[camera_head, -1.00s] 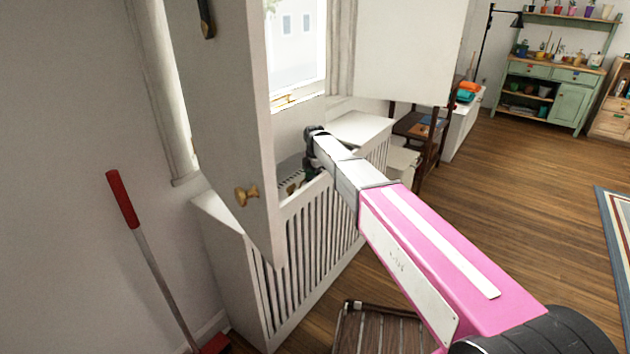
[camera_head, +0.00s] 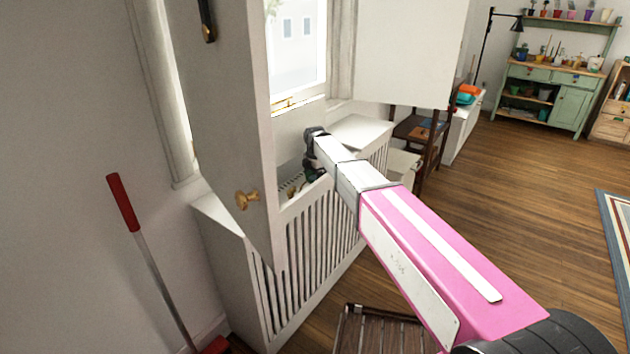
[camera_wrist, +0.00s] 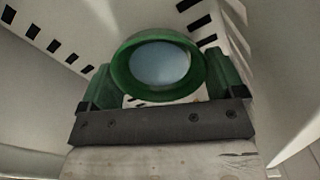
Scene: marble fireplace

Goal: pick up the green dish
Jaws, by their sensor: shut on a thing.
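The green dish (camera_wrist: 160,64) shows in the wrist view as a round green rim with a pale grey-blue inside. It sits between the two green fingers of my gripper (camera_wrist: 163,84), which is shut on it. In the head view my gripper (camera_head: 312,170) is at the slatted white cover below the window. There it is small and partly hidden by the cover and my arm, and the dish cannot be made out clearly.
A white cabinet door (camera_head: 232,130) with a brass knob hangs open left of my gripper. The slatted white radiator cover (camera_head: 318,235) stands below. A slatted wooden seat (camera_head: 380,330) is in front. A red-handled tool (camera_head: 123,202) leans at left.

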